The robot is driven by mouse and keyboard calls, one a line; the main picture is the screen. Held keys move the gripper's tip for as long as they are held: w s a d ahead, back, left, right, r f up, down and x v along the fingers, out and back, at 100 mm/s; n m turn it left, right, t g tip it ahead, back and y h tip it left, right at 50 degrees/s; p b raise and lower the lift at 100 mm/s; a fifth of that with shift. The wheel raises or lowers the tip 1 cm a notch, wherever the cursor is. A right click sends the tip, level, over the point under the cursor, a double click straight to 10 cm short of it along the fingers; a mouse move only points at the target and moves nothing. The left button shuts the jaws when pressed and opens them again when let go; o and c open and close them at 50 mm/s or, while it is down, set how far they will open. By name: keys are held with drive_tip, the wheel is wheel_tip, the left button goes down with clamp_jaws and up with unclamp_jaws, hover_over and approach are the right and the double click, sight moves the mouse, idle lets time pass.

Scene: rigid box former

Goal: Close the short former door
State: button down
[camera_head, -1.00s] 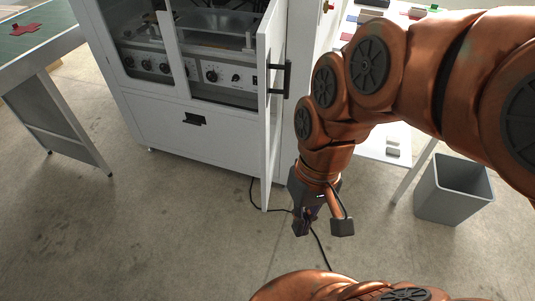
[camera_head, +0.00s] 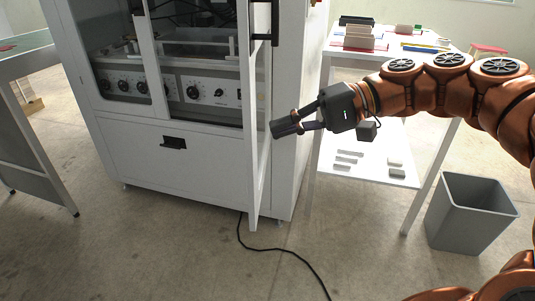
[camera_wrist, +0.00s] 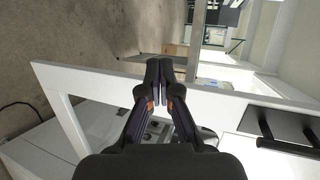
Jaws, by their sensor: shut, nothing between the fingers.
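The short former door (camera_head: 255,190) is a white framed panel on the right of the white former cabinet (camera_head: 140,150). It stands swung out and is seen nearly edge-on in the head view. Its black handle (camera_head: 265,38) is at the top, and the handle (camera_wrist: 285,142) also shows at right in the wrist view. My gripper (camera_head: 276,129) is shut and empty, pointing left at the right side of the door, below the handle. In the wrist view my gripper (camera_wrist: 160,68) lies across the door's white frame (camera_wrist: 85,80). I cannot tell whether it touches.
A white table (camera_head: 345,56) with coloured parts and a lower shelf (camera_head: 375,172) stands right of the former. A grey bin (camera_head: 470,215) is on the floor at right. A black cable (camera_head: 280,249) runs across the floor.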

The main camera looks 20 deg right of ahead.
sight(254, 124)
drive_tip(key=w+d+f+m+t+y+b, duration=0.1)
drive_tip(key=d+f+t+b, duration=0.15)
drive_tip(key=d, duration=0.35)
drive_tip(key=w+d+f+m+t+y+b, duration=0.1)
drive_tip(key=d+t+b, duration=0.1)
drive_tip(key=d+b, duration=0.3)
drive_tip(key=b+x, duration=0.2)
drive_tip(key=x, duration=0.9)
drive_tip(key=shift+s+f, duration=0.1)
drive_tip(key=shift+f, duration=0.1)
drive_tip(key=shift+w+a+r+b, duration=0.2)
drive_tip(key=shift+w+a+b, duration=0.25)
drive_tip(key=shift+a, duration=0.35)
drive_tip(key=shift+a, duration=0.1)
